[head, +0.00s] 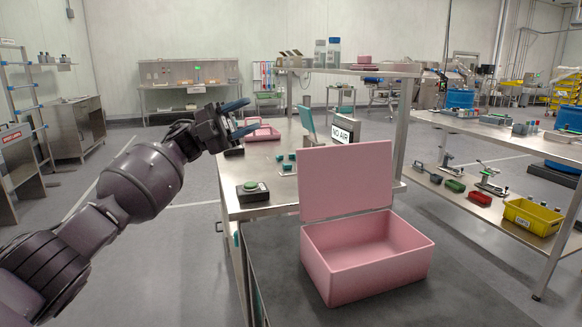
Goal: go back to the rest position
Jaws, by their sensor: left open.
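My left arm comes in from the left, and my left gripper (243,117) is held up in the air in front of the steel bench. Its two dark blue fingers are spread apart, with nothing seen between them. In the picture it overlaps the far left part of the bench, where a small pink container (262,134) shows. My right gripper is not in view. A larger pink box (366,273) with its lid (346,181) standing open is on the dark surface at the front. The part of its inside that shows is empty.
The steel bench (250,207) carries a green push button (251,189) and a "NO AIR" sign (345,131). The dark surface (285,262) is bare left of the pink box. A shelf rack at right holds a yellow bin (531,217).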

